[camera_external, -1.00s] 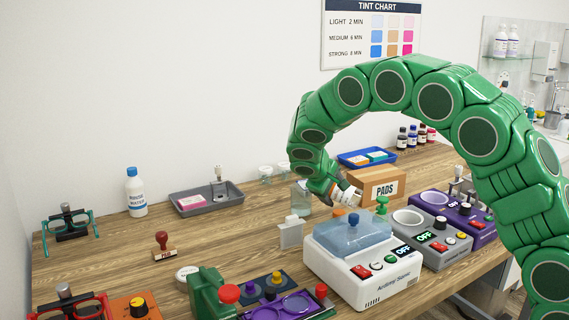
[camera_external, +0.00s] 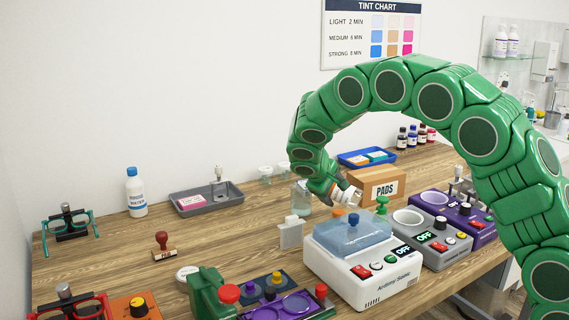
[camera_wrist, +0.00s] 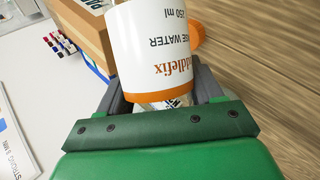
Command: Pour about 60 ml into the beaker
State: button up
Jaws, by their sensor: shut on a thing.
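My gripper (camera_external: 338,194) is shut on a white bottle (camera_external: 352,194), left of the cardboard box and above the bench. In the wrist view the bottle (camera_wrist: 150,45) has orange bands and text reading "WATER" and "250 ml", upside down in the picture. Both fingers of my gripper (camera_wrist: 165,92) hold it from the sides. A clear glass vessel that looks like the beaker (camera_external: 301,198) stands on the bench just left of my gripper. Its liquid level cannot be made out. No stream of liquid is visible.
The cardboard PADS box (camera_external: 378,188) stands right of the bottle. The white cleaner (camera_external: 345,262) with a clear blue lid is in front. A white holder (camera_external: 290,234) stands front left of the beaker. A grey tray (camera_external: 229,198) lies further left, with bare bench between.

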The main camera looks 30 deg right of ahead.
jog(key=shift+r+m+t+y, duration=0.2)
jog(key=shift+m+t+y, duration=0.2)
jog(key=shift+t, duration=0.4)
jog(key=shift+w+m+t+y, duration=0.3)
jog(key=shift+t+y, duration=0.1)
jog(key=shift+t, duration=0.1)
jog(key=shift+m+t+y, duration=0.3)
jog(key=shift+t+y, duration=0.1)
jog(key=shift+t, duration=0.1)
jog(key=r, duration=0.5)
jog(key=shift+w+a+r, duration=0.1)
jog(key=shift+w+a, duration=0.2)
jog(key=shift+w+r+m+t+y, duration=0.15)
jog(key=shift+r+m+t+y, duration=0.15)
jog(key=shift+t, duration=0.3)
jog(key=shift+s+d+f+m+t+y+b, duration=0.15)
jog(key=shift+s+f+m+t+y, duration=0.1)
jog(key=shift+f+t, duration=0.25)
jog(key=shift+s+d+f+m+t+y+b, duration=0.15)
jog(key=shift+f+m+t+y, duration=0.15)
jog(key=shift+t, duration=0.2)
jog(key=shift+f+t, duration=0.3)
jog(key=shift+s+d+r+m+t+y, duration=0.1)
jog(key=shift+s+r+m+t+y, duration=0.1)
jog(key=shift+r+m+t+y, duration=0.4)
jog(key=shift+s+d+r+m+t+y, duration=0.15)
jog(key=shift+r+m+t, duration=0.2)
jog(key=shift+r+t, duration=0.55)
jog(key=shift+a, duration=0.1)
